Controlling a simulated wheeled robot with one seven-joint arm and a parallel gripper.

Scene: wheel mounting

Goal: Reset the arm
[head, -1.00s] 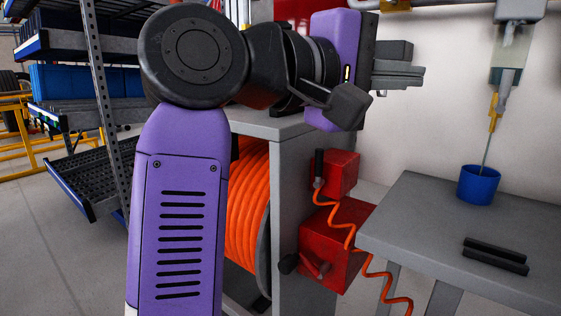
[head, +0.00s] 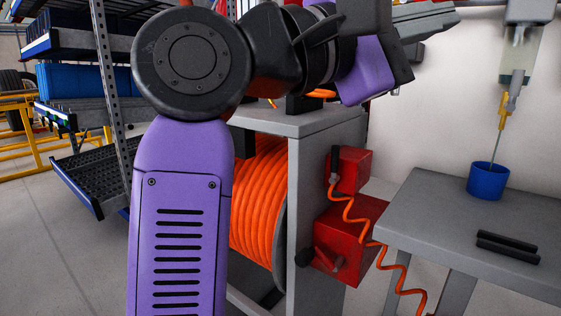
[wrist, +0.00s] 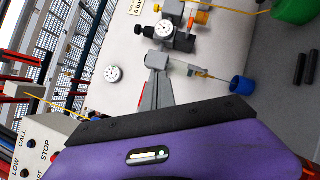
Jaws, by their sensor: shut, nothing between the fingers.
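My gripper (head: 425,18) is at the top of the head view, held up above and beside the grey cabinet, in front of the pale wall. Its grey fingers are together with nothing between them. In the wrist view the fingers (wrist: 155,92) show as a closed grey wedge beyond the purple wrist housing. My purple and black arm fills the left middle of the head view and hides part of the cabinet.
A grey cabinet (head: 330,180) with an orange hose reel (head: 262,200) and red boxes (head: 345,235) stands behind my arm. At right, a grey table (head: 440,215) holds a blue cup (head: 488,181) and black bars (head: 508,247). Blue shelving (head: 75,80) is at left.

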